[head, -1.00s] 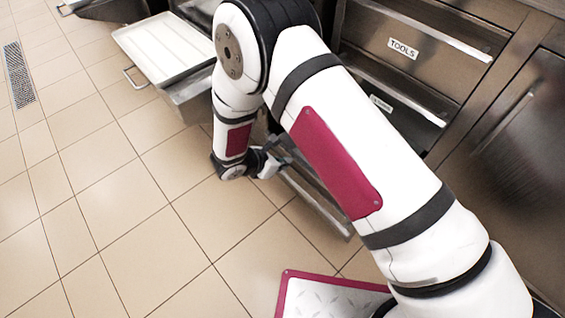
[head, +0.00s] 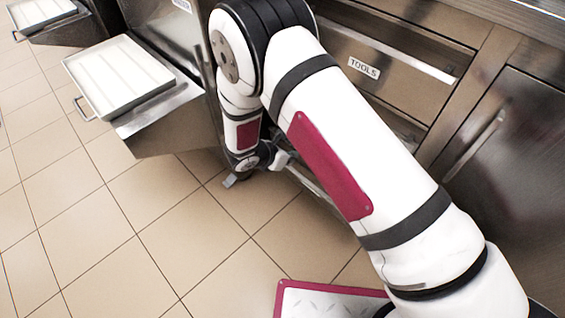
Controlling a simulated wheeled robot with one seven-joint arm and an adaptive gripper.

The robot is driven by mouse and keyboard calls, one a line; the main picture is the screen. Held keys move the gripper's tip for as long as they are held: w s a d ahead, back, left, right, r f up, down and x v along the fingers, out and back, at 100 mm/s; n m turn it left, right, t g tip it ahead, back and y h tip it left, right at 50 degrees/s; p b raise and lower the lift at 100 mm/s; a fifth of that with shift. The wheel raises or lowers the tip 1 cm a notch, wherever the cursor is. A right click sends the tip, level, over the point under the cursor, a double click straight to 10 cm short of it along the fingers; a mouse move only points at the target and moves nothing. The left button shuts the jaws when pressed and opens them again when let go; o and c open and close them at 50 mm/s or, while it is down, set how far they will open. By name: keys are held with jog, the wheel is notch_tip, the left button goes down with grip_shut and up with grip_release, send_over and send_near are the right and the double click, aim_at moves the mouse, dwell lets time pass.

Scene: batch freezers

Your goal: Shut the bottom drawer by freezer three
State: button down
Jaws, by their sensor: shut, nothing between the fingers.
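The bottom drawer (head: 313,184) is low in the steel cabinet, under the drawer labelled TOOLS (head: 364,68). Only a strip of its front edge shows between my arm links, and it looks still a little out from the cabinet. My gripper (head: 279,159) is low near the floor, at the left end of that strip. It is shut and empty. My arm hides most of the drawer front, and I cannot tell whether the fingers touch it.
A steel machine with a white tray (head: 118,75) on a jutting shelf stands left of my arm. Another tray (head: 40,12) is at the far left. A steel door (head: 505,150) is at the right. The tiled floor (head: 110,230) at the front left is clear.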

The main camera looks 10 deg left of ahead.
jog(key=w+d, duration=0.6)
jog(key=w, duration=0.2)
jog(key=shift+d+b, duration=0.2)
jog(key=shift+b, duration=0.15)
jog(key=shift+w, duration=0.1)
